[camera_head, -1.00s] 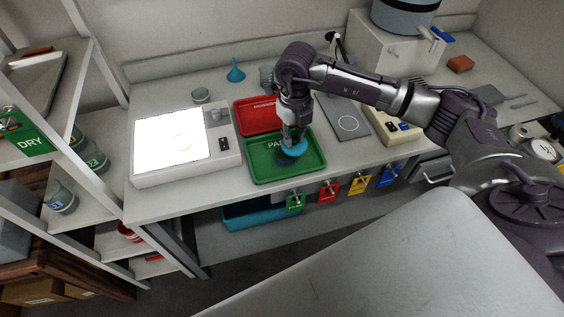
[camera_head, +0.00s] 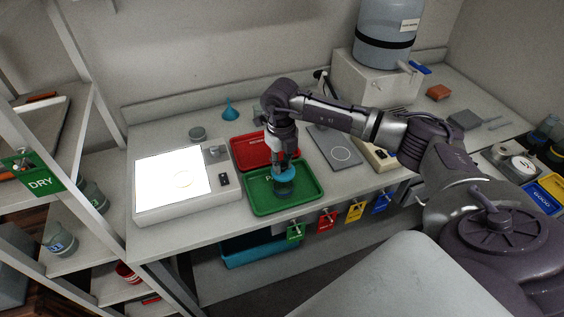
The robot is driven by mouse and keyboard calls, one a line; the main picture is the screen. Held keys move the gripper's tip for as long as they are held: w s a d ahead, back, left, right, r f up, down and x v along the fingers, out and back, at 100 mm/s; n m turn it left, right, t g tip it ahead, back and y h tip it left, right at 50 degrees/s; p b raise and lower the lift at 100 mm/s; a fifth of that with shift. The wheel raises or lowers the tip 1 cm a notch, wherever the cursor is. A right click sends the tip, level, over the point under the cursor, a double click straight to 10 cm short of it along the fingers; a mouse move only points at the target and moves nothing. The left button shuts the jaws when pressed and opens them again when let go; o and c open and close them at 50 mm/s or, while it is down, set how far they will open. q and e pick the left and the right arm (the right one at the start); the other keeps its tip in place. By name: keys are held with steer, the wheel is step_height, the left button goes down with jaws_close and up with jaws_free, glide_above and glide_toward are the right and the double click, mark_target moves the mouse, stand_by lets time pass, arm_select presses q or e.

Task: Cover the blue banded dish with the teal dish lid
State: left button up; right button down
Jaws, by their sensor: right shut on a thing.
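My right gripper (camera_head: 282,163) is over the green tray, pointing down and shut on the teal dish lid (camera_head: 285,175). Below the lid, a dark glassy dish (camera_head: 285,190) shows in the green tray (camera_head: 262,206). The lid hides its top. I cannot make out a blue band on it, nor whether lid and dish touch. My left gripper is not in view.
A red tray (camera_head: 240,151) lies behind the green tray. A lit white panel device (camera_head: 142,211) with a faint round outline stands at left. A small grey-green dish (camera_head: 197,134) and a blue funnel (camera_head: 230,112) stand behind. Coloured tags (camera_head: 327,220) hang at the front edge.

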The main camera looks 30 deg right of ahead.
mark_target(282, 184)
steer(key=shift+f+b, duration=0.95)
steer(key=shift+f, duration=0.45)
steer(key=shift+f+b, duration=1.2)
steer(key=shift+f, duration=0.35)
steer(key=c, duration=0.9)
jaws_free()
steer(key=shift+r, duration=0.1)
step_height(282, 184, up, 12)
steer(key=shift+w+f, duration=0.1)
